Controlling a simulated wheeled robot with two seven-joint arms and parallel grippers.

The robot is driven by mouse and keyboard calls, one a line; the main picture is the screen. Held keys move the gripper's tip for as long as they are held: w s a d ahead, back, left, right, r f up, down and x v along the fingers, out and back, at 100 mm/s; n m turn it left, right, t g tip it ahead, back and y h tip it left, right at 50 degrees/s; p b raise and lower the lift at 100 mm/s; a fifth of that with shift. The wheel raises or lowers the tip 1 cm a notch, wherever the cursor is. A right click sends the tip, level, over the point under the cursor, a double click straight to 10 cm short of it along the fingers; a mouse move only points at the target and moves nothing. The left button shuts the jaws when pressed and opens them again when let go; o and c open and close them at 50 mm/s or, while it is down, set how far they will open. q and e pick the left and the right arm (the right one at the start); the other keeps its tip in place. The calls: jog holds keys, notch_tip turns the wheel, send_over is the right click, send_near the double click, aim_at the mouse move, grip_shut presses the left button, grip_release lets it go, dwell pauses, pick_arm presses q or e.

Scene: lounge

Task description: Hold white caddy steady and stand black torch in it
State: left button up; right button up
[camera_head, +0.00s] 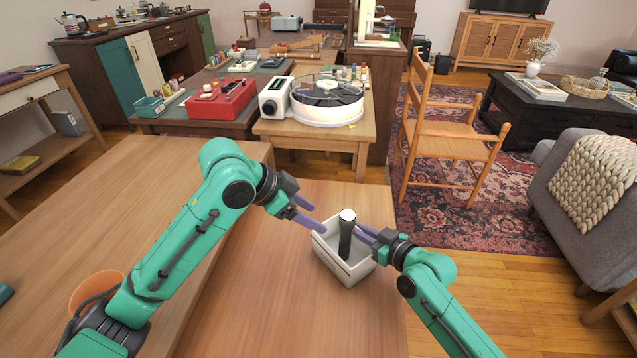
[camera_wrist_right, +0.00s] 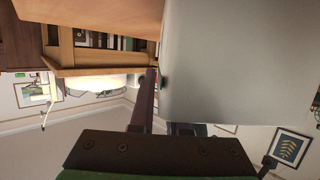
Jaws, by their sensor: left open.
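The white caddy (camera_head: 335,262) stands on the wooden table near its right end. The black torch (camera_head: 346,238) stands close to upright in the caddy, its pale end up and its lower part hidden by the caddy walls. My left gripper (camera_head: 322,217) is open and empty, just left of the torch and above the caddy's far left rim. My right gripper (camera_head: 366,236) is at the caddy's right wall, its fingers at the rim. In the right wrist view, a pale caddy wall (camera_wrist_right: 235,65) fills much of the picture, with the gripper's fingers at its edge, closed on it.
An orange pot (camera_head: 92,287) is partly behind my left arm. The front table (camera_head: 270,290) is clear around the caddy. A wooden chair (camera_head: 450,140) stands past the table's right edge.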

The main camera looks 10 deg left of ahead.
jog(key=shift+o, duration=1.3)
